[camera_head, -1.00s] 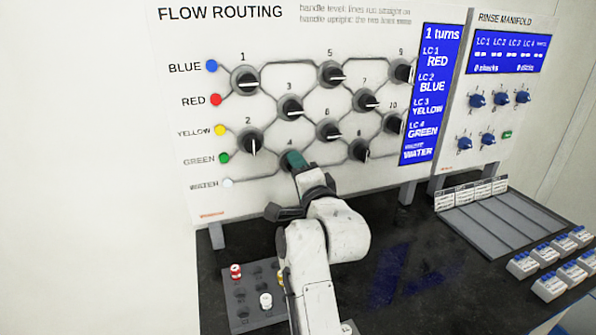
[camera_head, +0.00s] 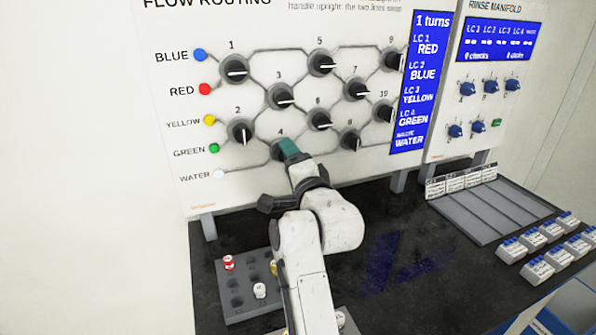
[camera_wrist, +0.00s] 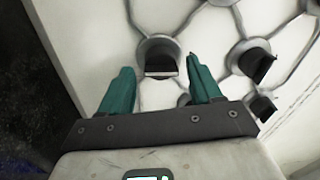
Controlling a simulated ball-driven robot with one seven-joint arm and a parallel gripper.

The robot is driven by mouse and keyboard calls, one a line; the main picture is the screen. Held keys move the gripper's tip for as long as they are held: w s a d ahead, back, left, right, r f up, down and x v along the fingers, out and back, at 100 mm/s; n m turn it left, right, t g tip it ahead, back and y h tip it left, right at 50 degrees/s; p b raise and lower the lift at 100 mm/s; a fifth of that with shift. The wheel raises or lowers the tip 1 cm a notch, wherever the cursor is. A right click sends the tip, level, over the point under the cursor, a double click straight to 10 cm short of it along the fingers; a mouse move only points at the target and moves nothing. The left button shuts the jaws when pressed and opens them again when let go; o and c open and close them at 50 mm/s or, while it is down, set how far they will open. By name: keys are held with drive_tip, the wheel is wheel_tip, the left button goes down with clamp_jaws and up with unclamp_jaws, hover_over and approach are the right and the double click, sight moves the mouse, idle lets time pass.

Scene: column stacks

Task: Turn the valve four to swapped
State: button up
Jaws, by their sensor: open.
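Valve four (camera_head: 275,151) is in the bottom row of the white flow routing panel (camera_head: 168,100), mostly hidden by my gripper (camera_head: 288,149) in the head view. In the wrist view a black valve handle (camera_wrist: 160,65) on a grey round base lies between and beyond the two green fingers of my gripper (camera_wrist: 160,66). The fingers are open, one on each side, with gaps to the handle. Its pale line runs roughly level in that picture. Whether a finger touches the base cannot be told. The blue display (camera_head: 412,90) reads "1 turns".
Valve two (camera_head: 240,132) has its line upright; valves one (camera_head: 234,70) and six (camera_head: 318,120) have lines closer to level. Two more handles (camera_wrist: 252,62) are right of the fingers in the wrist view. A grey rack (camera_head: 240,300) with small vials stands below on the dark bench.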

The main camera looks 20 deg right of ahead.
drive_tip(key=s+b, duration=0.2)
drive_tip(key=s, duration=0.8)
drive_tip(key=shift+s+f, duration=0.2)
drive_tip(key=shift+f, duration=0.25)
